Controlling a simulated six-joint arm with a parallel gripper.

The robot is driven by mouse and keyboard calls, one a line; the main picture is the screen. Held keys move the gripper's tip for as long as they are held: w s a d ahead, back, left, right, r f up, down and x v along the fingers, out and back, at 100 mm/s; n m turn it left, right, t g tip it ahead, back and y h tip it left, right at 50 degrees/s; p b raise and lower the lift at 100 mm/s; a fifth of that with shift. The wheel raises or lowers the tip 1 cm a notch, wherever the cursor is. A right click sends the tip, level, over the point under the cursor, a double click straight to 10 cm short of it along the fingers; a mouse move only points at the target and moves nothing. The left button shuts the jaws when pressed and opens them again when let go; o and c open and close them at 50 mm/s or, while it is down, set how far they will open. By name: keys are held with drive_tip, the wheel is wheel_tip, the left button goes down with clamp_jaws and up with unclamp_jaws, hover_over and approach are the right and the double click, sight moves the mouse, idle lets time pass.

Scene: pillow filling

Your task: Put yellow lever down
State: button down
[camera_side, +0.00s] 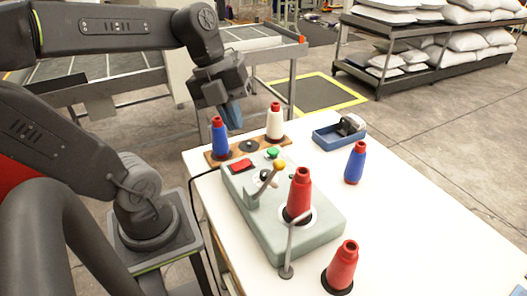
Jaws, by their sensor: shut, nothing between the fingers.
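The yellow lever is a metal arm with a yellow ball knob (280,164) on the grey-green control box (244,197). It slants up from the box, with the knob at its raised end. My gripper (234,122) hangs above the far left part of the table, behind the box and apart from the lever. Its fingers are shut and point downward near the blue cone and the white cone. The fingertips are small and partly dark in this view.
The box carries a red switch (241,166), a green button (272,153) and a red cone (299,191). A wooden board holds a blue cone (219,141) and a white cone (274,122). A blue tray (326,139), another blue cone (355,163) and a red cone (341,266) stand on the white table (420,215).

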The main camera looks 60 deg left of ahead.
approach(270, 182)
drive_tip(key=a+f, duration=0.3)
drive_tip(key=w+d, duration=0.1)
drive_tip(key=w+d+f, duration=0.1)
drive_tip(key=shift+w+d+f, duration=0.1)
drive_tip(key=shift+d, duration=0.25)
drive_tip(key=shift+w, duration=0.1)
